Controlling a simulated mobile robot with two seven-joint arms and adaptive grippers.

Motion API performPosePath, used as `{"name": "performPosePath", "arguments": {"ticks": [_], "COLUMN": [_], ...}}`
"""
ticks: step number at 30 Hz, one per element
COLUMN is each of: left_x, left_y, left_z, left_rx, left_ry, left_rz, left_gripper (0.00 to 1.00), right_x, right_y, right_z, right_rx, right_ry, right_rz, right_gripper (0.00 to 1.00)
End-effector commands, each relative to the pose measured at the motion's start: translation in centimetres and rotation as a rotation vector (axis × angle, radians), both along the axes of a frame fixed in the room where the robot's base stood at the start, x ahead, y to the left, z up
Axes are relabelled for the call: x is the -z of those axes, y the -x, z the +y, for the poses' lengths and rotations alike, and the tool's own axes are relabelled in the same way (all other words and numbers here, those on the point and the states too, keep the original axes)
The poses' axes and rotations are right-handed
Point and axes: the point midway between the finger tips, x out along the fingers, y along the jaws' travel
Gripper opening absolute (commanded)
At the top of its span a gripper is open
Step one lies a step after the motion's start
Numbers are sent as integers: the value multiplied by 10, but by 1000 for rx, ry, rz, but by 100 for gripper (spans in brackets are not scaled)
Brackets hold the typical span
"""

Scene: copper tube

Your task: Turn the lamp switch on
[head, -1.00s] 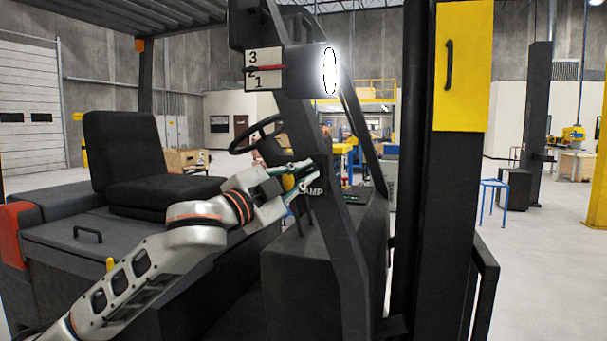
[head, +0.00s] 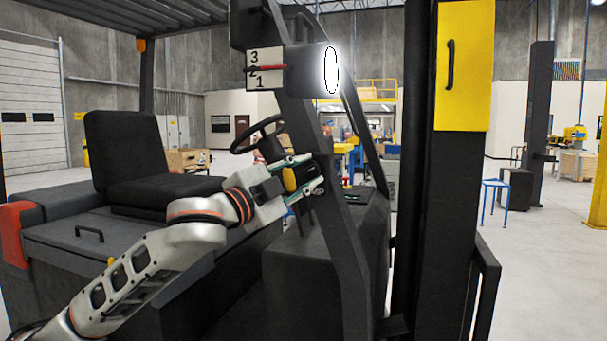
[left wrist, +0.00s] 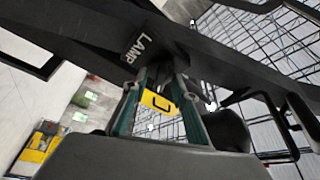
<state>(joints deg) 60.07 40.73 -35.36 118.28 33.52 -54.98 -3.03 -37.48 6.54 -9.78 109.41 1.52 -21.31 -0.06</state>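The lamp (head: 331,70) is a round disc on a dark housing and glows bright white. A dark post below it carries a white LAMP label (head: 316,191), partly covered by my fingers; the label (left wrist: 140,48) is readable in the left wrist view. My left gripper (head: 312,172) is at the post beside this label, its green-and-grey fingers apart. In the left wrist view the fingertips (left wrist: 162,80) reach the dark post's edge, with a gap between them. I cannot clearly make out the switch or whether the fingers touch it. My right gripper is not in view.
A dial plate (head: 257,70) numbered 1 to 3 with a red pointer is beside the lamp. A black seat (head: 130,150) and steering wheel (head: 258,136) are left of the post. A yellow panel (head: 463,60) with a handle is right. Open floor lies further right.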

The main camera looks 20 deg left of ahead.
Motion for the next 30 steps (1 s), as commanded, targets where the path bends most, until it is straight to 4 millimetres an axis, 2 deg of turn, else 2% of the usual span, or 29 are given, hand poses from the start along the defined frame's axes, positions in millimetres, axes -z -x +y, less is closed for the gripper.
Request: {"name": "performPosePath", "arguments": {"ticks": [5,15,21,30], "left_x": [3,15,21,23], "left_y": [9,69,97,110], "left_z": [5,28,40,44], "left_rx": [-2,-1,-2,0], "left_ry": [-2,-4,-3,0], "left_rz": [0,1,1,0], "left_gripper": [28,28,28,28], "right_x": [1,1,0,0], "right_y": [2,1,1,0], "right_z": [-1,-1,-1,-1], "right_rx": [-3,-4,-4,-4], "right_ry": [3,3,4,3], "right_rz": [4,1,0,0], "right_gripper": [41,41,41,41]}}
